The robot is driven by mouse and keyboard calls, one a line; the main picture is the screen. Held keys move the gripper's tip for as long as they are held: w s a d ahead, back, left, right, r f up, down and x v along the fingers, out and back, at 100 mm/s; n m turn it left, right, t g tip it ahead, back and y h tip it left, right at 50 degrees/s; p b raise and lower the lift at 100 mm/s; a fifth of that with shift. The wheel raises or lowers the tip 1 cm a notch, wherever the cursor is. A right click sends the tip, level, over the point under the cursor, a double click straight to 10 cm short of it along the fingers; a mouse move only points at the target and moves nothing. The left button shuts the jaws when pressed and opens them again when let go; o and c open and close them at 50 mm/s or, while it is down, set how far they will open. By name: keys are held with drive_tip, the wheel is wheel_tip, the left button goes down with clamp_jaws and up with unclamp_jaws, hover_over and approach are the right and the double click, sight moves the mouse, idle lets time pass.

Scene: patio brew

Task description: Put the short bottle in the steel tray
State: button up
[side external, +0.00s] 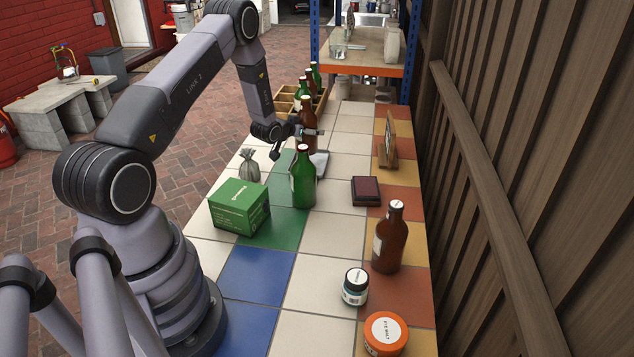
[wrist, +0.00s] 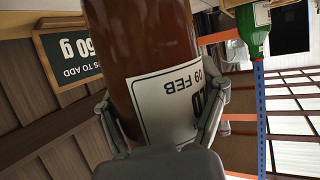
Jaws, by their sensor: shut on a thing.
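My gripper (side external: 296,131) is shut on a brown bottle (side external: 308,115) at the far part of the tiled table. In the wrist view my gripper's fingers (wrist: 165,118) grip both sides of this brown bottle (wrist: 145,40), whose white label reads "09 FEB". The steel tray (side external: 321,160) lies just below and in front of the held bottle, partly hidden by a green bottle (side external: 303,182). Another brown bottle (side external: 390,240) stands upright at the right of the table. I cannot tell whether the held bottle touches anything below it.
A green box (side external: 240,207) and a grey pouch (side external: 249,168) stand left of the green bottle. A wooden crate (side external: 287,98) with bottles is at the back.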

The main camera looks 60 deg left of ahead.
drive_tip(key=shift+w+a+f, duration=0.2)
drive_tip(key=shift+w+f, duration=0.1)
drive_tip(key=shift+f, duration=0.6)
drive_tip(key=shift+w+a+f, duration=0.15)
drive_tip(key=shift+w+f, duration=0.2)
drive_tip(key=shift+f, duration=0.5)
drive_tip(key=shift+w+a+f, duration=0.2)
drive_tip(key=shift+w+f, duration=0.1)
drive_tip(key=shift+f, duration=0.6)
drive_tip(key=shift+f, duration=0.15)
drive_tip(key=o, duration=1.2)
